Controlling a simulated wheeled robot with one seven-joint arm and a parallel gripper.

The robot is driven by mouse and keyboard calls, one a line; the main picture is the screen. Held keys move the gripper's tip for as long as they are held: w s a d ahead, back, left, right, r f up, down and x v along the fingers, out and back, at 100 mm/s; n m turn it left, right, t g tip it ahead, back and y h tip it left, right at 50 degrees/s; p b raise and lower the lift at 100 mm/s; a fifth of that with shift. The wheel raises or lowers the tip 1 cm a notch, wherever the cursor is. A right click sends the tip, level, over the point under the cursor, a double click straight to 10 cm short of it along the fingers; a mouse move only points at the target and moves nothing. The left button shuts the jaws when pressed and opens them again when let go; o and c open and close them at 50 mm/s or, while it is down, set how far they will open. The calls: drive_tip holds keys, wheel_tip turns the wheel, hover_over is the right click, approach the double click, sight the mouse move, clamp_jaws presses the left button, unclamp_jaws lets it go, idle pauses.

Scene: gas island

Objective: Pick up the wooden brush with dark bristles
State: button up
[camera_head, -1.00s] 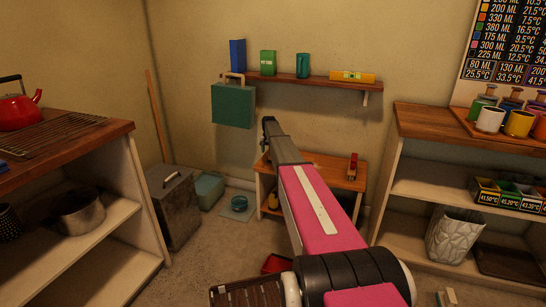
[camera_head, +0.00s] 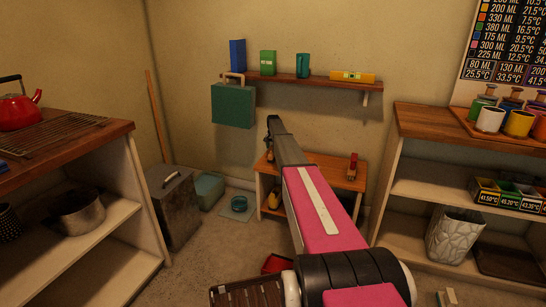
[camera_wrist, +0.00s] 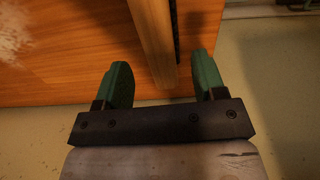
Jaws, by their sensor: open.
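The wooden brush (camera_wrist: 153,40) shows in the wrist view as a long light-brown bar, with a thin strip of dark bristles (camera_wrist: 177,28) along its right side. It is over an orange-brown wooden surface (camera_wrist: 60,60). My gripper (camera_wrist: 162,72) is open. Its two green fingers are on either side of the brush's near end, with gaps on both sides. The brush's far end is out of the frame. In the head view my gripper (camera_head: 269,152) is at the left end of the small wooden table (camera_head: 335,172); I cannot make out the brush there.
A red-handled tool (camera_head: 352,166) stands at the table's right end. A wall shelf (camera_head: 310,82) hangs above, with a green case (camera_head: 233,106) at its left. A grey bin (camera_head: 175,205) stands left of the table. Shelving units flank both sides.

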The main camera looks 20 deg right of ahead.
drive_tip(key=f, duration=0.4)
drive_tip(key=shift+s+a+f, duration=0.15)
drive_tip(key=shift+s+f, duration=0.05)
drive_tip(key=shift+f, duration=0.1)
drive_tip(key=c, duration=1)
drive_tip(key=shift+c, duration=0.2)
drive_tip(key=shift+r, duration=0.1)
wheel_tip(320, 180, up, 10)
drive_tip(key=shift+f, duration=0.1)
